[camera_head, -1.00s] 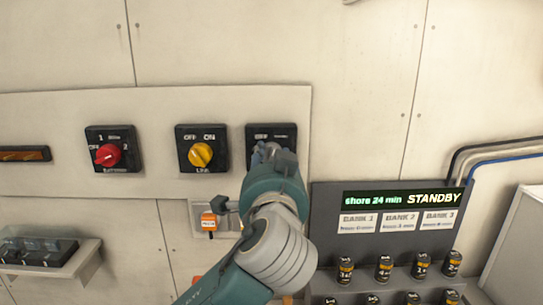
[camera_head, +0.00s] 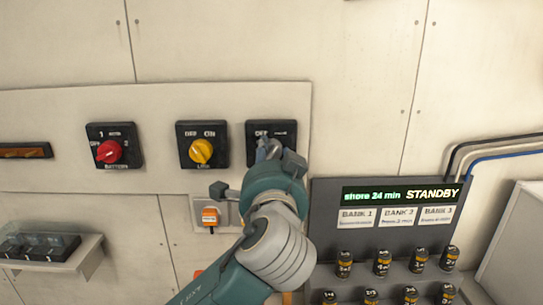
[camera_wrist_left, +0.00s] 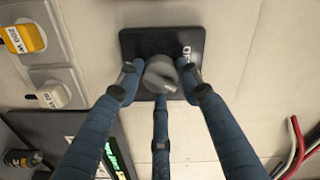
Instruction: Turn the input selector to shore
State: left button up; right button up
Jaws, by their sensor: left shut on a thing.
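The input selector is the rightmost rotary switch (camera_head: 284,130) on the wall panel, a black square plate with a label starting "OFF" at its top left. Its other lettering is partly hidden by my gripper. In the left wrist view its black plate (camera_wrist_left: 148,42) carries a round grey knob (camera_wrist_left: 160,77). My left gripper (camera_head: 268,150) is shut on this knob; in the left wrist view the blue fingers (camera_wrist_left: 158,80) close around it from several sides. I cannot tell which position the knob points to. My right gripper is not in view.
A yellow-knobbed switch (camera_head: 201,151) and a red-knobbed battery switch (camera_head: 109,152) sit to the left. A grey console (camera_head: 330,225) at right reads "shore 24 min STANDBY", with several small black cylinders beneath. Cables run at far right.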

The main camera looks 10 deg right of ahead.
pick_arm(q)
jog(key=o, duration=1.1)
jog(key=shift+o, duration=0.2)
jog(key=s+a, duration=0.2)
jog(key=s, duration=0.9)
jog(key=shift+s+a, duration=0.2)
jog(key=shift+s, duration=0.2)
jog(key=shift+f, duration=0.15)
